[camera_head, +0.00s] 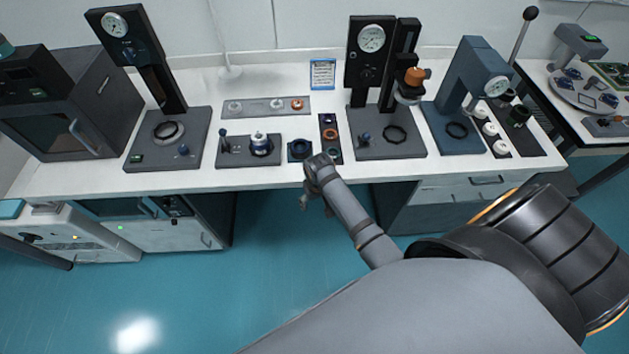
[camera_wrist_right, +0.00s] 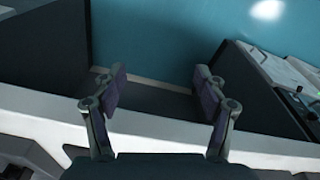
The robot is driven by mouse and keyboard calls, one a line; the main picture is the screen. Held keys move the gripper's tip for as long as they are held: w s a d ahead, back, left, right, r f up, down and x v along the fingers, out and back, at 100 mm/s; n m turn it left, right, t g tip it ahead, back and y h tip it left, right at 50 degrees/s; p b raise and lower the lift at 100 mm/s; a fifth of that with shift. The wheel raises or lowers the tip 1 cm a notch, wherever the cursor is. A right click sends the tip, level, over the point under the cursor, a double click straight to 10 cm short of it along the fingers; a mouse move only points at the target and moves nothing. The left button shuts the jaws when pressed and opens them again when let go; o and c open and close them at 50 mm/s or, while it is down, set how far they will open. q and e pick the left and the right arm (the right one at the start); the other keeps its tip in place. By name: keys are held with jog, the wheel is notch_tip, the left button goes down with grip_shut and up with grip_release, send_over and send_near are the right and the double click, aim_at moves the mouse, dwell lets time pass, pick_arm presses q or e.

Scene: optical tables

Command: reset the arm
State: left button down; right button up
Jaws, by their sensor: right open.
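My right arm reaches forward from the lower right in the head view. Its gripper (camera_head: 306,198) is at the front edge of the white bench (camera_head: 90,180), near the middle. In the right wrist view the two fingers of my right gripper (camera_wrist_right: 160,95) stand wide apart with nothing between them. Beyond them are the bench edge, a gap between dark cabinets and the blue floor. My left gripper is not in view.
Behind the right gripper are a small dark block (camera_head: 299,150) and a strip with rings (camera_head: 330,138). Gauge stands (camera_head: 160,130) (camera_head: 372,60) and a blue-grey press (camera_head: 470,85) stand on the bench. The floor (camera_head: 270,270) in front is clear.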

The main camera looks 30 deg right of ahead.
jog(key=f, duration=0.1)
jog(key=s+f, duration=0.1)
jog(key=f, duration=0.1)
jog(key=s+f, duration=0.1)
jog(key=shift+d+f, duration=0.2)
jog(key=shift+f, duration=0.15)
jog(key=shift+f, duration=0.1)
jog(key=s+d+f, duration=0.1)
jog(key=s+f, duration=0.7)
jog(key=f, duration=0.4)
jog(key=s+f, duration=0.4)
jog(key=s, duration=0.4)
jog(key=s+d+f+n, duration=0.1)
jog(key=s+f, duration=0.4)
jog(key=s, duration=0.3)
jog(key=s+d+f+n+b, duration=0.1)
jog(key=s+f, duration=0.3)
jog(key=s, duration=0.5)
jog(key=shift+d+f, duration=0.15)
jog(key=shift+d, duration=0.1)
